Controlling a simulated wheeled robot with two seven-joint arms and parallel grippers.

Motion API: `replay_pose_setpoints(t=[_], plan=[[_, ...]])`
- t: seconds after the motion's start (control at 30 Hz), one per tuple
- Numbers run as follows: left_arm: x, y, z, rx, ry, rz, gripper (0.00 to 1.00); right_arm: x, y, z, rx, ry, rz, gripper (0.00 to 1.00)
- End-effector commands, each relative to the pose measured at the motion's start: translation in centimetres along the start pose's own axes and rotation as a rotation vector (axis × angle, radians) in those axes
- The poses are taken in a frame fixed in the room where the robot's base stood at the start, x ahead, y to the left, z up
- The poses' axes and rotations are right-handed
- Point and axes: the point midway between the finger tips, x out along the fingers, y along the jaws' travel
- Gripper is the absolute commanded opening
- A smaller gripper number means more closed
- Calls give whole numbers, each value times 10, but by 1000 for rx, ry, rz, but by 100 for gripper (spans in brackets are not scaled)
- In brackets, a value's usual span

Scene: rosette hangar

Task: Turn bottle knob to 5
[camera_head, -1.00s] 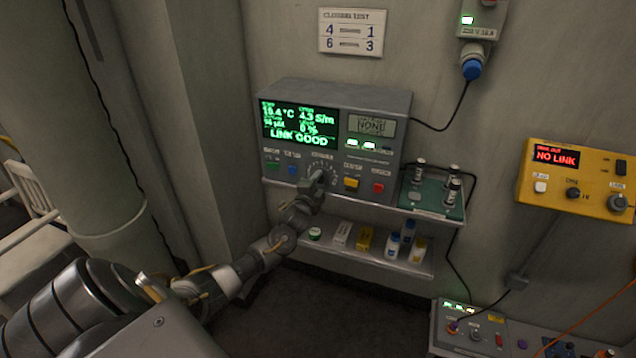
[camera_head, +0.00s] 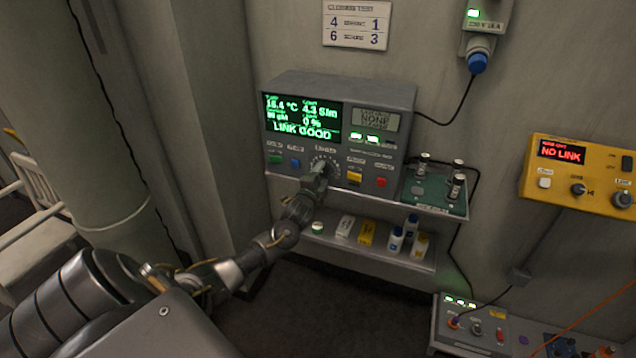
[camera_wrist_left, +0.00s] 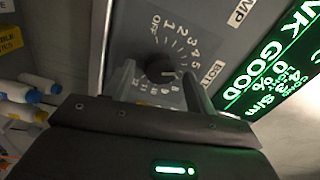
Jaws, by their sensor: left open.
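The bottle knob (camera_wrist_left: 160,68) is a dark round knob on the grey panel of the instrument box (camera_head: 398,92). A printed dial runs around it with OFF and numbers, 1 to 5 readable. In the left wrist view the open fingers of my left gripper (camera_wrist_left: 160,88) stand on either side of the knob; I cannot tell whether they touch it. In the head view my left gripper (camera_head: 318,178) is in front of the dial and hides most of the knob. The green screen (camera_head: 302,118) reads LINK GOOD and 0 %. My right gripper is not in view.
A green, a blue, a yellow (camera_head: 354,178) and a red button (camera_head: 381,182) flank the dial. A green tray with vials (camera_head: 430,188) is at the right. Bottles and boxes stand on the shelf below (camera_head: 345,246). A yellow NO LINK box (camera_head: 590,148) hangs farther right.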

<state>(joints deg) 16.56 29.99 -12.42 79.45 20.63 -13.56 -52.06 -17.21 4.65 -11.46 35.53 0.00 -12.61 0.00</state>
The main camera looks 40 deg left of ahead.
Motion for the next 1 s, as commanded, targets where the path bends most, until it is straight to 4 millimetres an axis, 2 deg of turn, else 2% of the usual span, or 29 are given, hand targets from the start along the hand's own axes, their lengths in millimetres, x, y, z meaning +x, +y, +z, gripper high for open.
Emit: replay_pose_setpoints(t=[0.53, 0.7, 1.0], plan=[[-91, 3, -1, 0, 2, 3, 56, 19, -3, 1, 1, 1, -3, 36], [-103, 1, -1, 0, 1, 1, 56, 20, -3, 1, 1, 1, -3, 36], [-105, 1, -1, 0, 1, 1, 56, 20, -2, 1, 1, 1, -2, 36]])
